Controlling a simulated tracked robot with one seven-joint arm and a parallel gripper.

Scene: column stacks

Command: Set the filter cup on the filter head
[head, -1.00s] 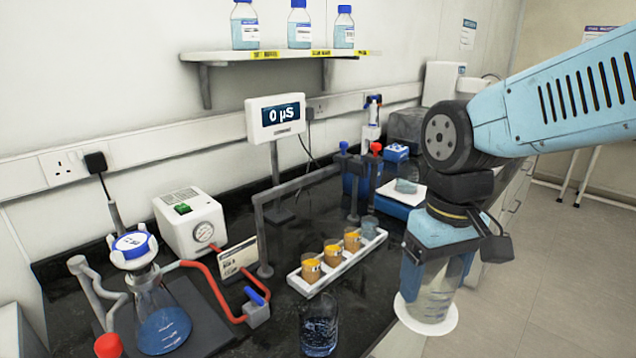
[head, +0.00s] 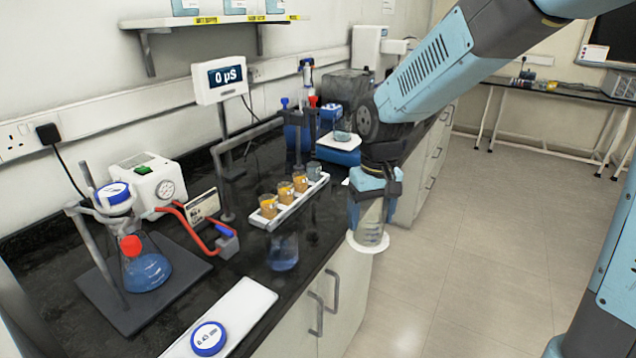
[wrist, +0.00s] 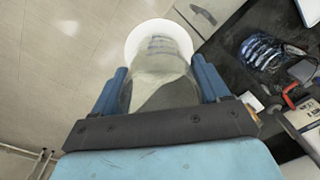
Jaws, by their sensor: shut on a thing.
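The filter cup (head: 371,236) is a clear, greyish cup with a wide white flange at its lower end. My gripper (head: 371,207) is shut on it and holds it beyond the bench's front edge, over the floor. In the wrist view the blue fingers of my gripper (wrist: 163,88) lie on both sides of the cup (wrist: 162,55), with the white flange at the far end. The filter head (head: 116,205) sits at the left on a flask (head: 148,270) of blue liquid, with a blue-and-white disc on top. The cup is well to the right of it, apart.
A red hose (head: 190,232) runs to the white pump (head: 150,178). A beaker (head: 283,251) and a rack of orange cups (head: 290,209) stand between flask and cup. A white tray (head: 240,312) lies in front.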

